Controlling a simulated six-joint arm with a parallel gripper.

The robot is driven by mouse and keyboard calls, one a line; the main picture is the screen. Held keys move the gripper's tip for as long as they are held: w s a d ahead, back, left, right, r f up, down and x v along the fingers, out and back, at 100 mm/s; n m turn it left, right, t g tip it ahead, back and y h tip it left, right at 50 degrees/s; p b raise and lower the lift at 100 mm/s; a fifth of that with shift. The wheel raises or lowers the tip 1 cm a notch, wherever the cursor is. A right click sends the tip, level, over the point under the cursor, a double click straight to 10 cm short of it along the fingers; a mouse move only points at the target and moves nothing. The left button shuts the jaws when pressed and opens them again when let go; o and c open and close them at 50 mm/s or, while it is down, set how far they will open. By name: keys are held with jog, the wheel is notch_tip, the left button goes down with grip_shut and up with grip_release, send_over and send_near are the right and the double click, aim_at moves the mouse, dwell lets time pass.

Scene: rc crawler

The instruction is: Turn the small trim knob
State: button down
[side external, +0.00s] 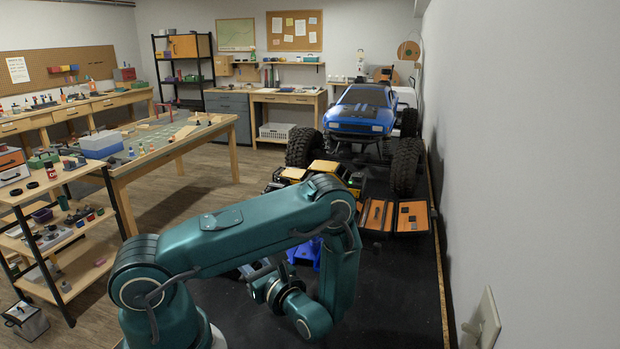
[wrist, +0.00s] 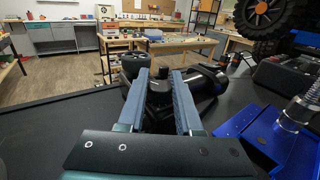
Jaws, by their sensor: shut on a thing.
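In the wrist view, my gripper (wrist: 159,80) has its two grey-blue fingers on either side of a small dark knob (wrist: 158,87) and is shut on it. The knob stands between the fingers near their tips. Its lower part and what it is mounted on are hard to make out. In the side view, my arm reaches down to the black mat, and its wrist hides the knob.
A blue part (wrist: 262,135) with a metal spring post (wrist: 298,112) lies at the right in the wrist view. A black box (wrist: 280,75) sits behind it. In the side view, a blue crawler (side external: 361,115) and an open orange-lined case (side external: 411,217) stand beyond my arm.

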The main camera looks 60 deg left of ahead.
jog(key=c, duration=0.6)
grip_release()
jog(key=shift+d, duration=0.1)
jog(key=shift+w+d, duration=0.25)
jog(key=shift+d, duration=0.95)
jog(key=shift+w+d, duration=0.2)
jog(key=shift+d, duration=1)
